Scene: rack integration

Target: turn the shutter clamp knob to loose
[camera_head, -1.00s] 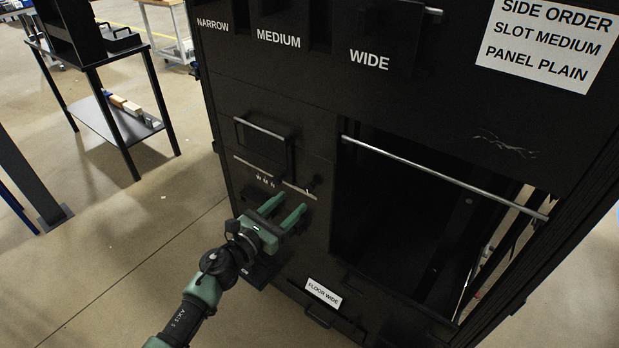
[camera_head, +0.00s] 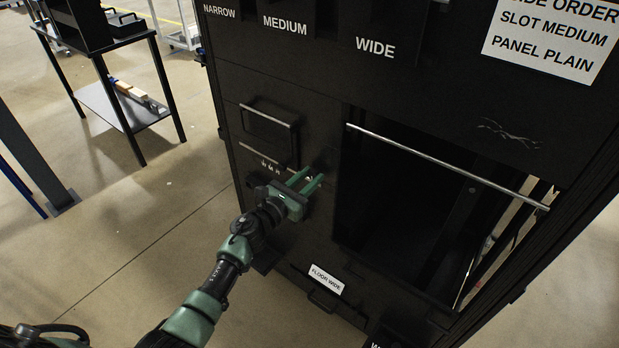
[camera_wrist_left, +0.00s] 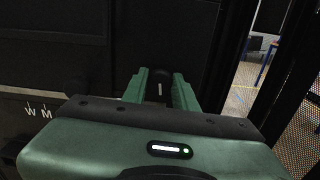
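The shutter clamp knob (camera_wrist_left: 160,88) shows in the left wrist view as a small dark knob with a white mark. It lies between the two green fingertips of my left gripper (camera_wrist_left: 160,84). In the head view my left gripper (camera_head: 311,181) is at the black cabinet's front, right of the small white marks and below the small handled panel. Its fingers point at the cabinet and stand apart around the knob; contact with the knob is not clear. In the head view the fingers mostly hide the knob. My right gripper is not in view.
The black cabinet (camera_head: 290,85) has a large opening right of the gripper, with a silver bar (camera_head: 445,165) across its top. A small handle (camera_head: 268,115) sits above the gripper. A "FLOOR WIDE" label (camera_head: 326,280) is below.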

